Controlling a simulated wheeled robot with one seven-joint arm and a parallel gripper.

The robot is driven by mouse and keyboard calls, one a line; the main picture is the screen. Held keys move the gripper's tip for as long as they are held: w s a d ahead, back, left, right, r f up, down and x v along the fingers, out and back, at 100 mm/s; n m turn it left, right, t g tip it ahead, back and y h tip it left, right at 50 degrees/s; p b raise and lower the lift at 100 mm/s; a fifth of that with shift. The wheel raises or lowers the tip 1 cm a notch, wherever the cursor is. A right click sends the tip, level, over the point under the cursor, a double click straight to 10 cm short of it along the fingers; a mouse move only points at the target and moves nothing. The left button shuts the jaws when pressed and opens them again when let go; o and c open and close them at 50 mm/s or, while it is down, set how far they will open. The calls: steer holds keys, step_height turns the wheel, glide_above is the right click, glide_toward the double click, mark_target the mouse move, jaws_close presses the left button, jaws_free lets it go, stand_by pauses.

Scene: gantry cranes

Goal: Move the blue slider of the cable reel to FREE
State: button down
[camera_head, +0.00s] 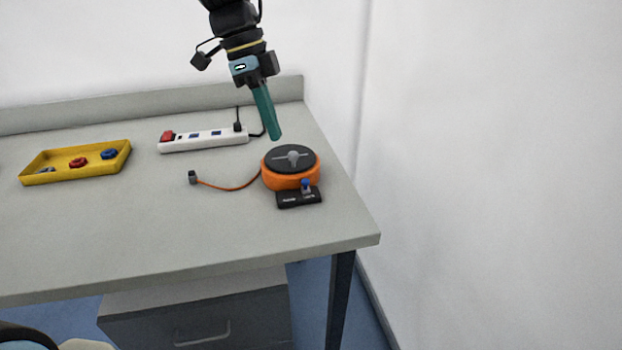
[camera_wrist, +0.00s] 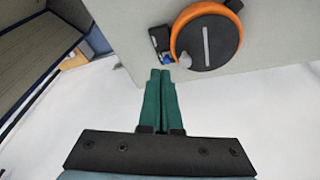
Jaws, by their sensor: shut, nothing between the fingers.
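The cable reel (camera_head: 291,167) is orange with a dark top and a grey handle, and sits near the right end of the table. Its blue slider (camera_head: 305,184) stands on a black plate (camera_head: 299,198) at the reel's front; the plate's lettering is too small to read. In the wrist view the reel (camera_wrist: 206,36) is at the upper right, with the blue slider (camera_wrist: 166,57) at its lower left. My gripper (camera_head: 276,138) has teal fingers, shut and empty, pointing down above and behind the reel. It also shows in the wrist view (camera_wrist: 161,72), apart from the slider in the head view.
An orange cable (camera_head: 232,188) runs left from the reel to a grey plug (camera_head: 192,177). A white power strip (camera_head: 205,141) lies behind. A yellow tray (camera_head: 76,162) with several small parts is at the left. The table (camera_head: 190,235) is clear in front.

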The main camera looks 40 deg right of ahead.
steer(key=s+d+m, duration=0.4)
steer(key=s, duration=0.1)
steer(key=shift+s+d+r+g, duration=0.3)
steer(key=shift+s+r+g, duration=0.05)
steer(key=shift+g, duration=0.05)
steer(key=p, duration=0.2)
glide_above(305, 186)
steer(key=s+d, duration=0.2)
steer(key=s, duration=0.3)
step_height(305, 186, down, 9)
steer(key=shift+w+a+r, duration=0.1)
steer(key=w, duration=0.2)
steer(key=w+f+p, duration=0.1)
steer(key=shift+a+f, duration=0.1)
steer(key=shift+a, duration=0.3)
steer(key=shift+w+a+f, duration=0.1)
steer(key=shift+w+f, duration=0.1)
steer(key=shift+w, duration=0.2)
